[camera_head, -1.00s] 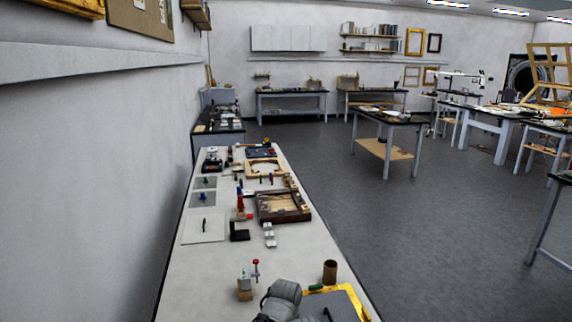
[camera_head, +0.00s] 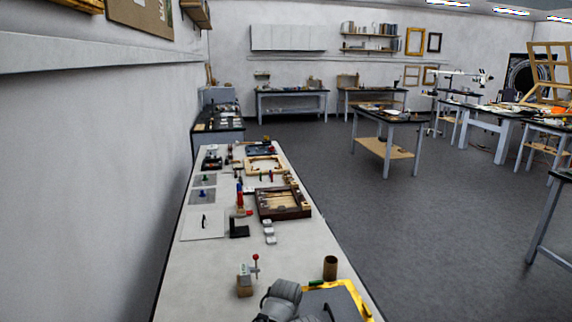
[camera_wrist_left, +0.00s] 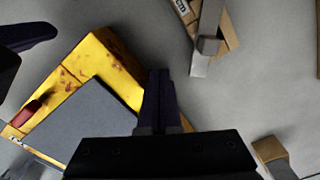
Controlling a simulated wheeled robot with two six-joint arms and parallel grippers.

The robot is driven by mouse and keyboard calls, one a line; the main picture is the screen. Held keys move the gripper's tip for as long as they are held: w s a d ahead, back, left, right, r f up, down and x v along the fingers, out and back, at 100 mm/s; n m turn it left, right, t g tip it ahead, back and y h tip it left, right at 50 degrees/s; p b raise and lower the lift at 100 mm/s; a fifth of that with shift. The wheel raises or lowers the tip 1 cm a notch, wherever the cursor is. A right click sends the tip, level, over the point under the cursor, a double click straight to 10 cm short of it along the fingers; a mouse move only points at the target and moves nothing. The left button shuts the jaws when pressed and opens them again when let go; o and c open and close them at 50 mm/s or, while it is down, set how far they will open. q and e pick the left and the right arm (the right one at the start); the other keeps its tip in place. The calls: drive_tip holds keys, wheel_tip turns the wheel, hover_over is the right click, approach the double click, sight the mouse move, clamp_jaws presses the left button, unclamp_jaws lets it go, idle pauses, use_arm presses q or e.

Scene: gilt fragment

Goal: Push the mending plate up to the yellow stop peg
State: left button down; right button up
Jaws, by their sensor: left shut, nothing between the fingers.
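My left gripper (camera_wrist_left: 159,75) is shut and empty in the left wrist view, its dark fingers over the inner edge of a gilt frame (camera_wrist_left: 98,50). A grey panel (camera_wrist_left: 85,125) lies inside the frame. In the head view, the same frame (camera_head: 350,288) and panel (camera_head: 335,304) lie at the near end of the bench, partly behind my grey arm. I cannot pick out the mending plate or the yellow stop peg with certainty. Small light spots at the frame's lower left corner in the wrist view are too small to identify. My right gripper is out of view.
A brown cylinder (camera_head: 330,268) stands behind the frame. A wooden block with a red-knobbed clamp (camera_head: 245,284) stands left of my arm. A red-ended tool (camera_wrist_left: 32,108) lies on the frame's left side. Farther along the bench (camera_head: 200,268) are a dark tray (camera_head: 284,212) and several small tools.

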use_arm(q)
drive_tip(key=shift+r, duration=0.1)
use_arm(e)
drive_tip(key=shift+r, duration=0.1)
use_arm(q)
drive_tip(key=shift+s+a, duration=0.25)
drive_tip(key=shift+a, duration=0.45)
drive_tip(key=shift+s+a, duration=0.2)
drive_tip(key=shift+a, duration=0.45)
drive_tip(key=shift+s+a, duration=0.25)
drive_tip(key=shift+a, duration=0.45)
drive_tip(key=shift+s+a, duration=0.25)
drive_tip(key=shift+a, duration=0.2)
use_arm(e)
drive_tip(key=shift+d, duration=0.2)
use_arm(q)
drive_tip(key=shift+w+d, duration=0.1)
drive_tip(key=shift+d, duration=0.1)
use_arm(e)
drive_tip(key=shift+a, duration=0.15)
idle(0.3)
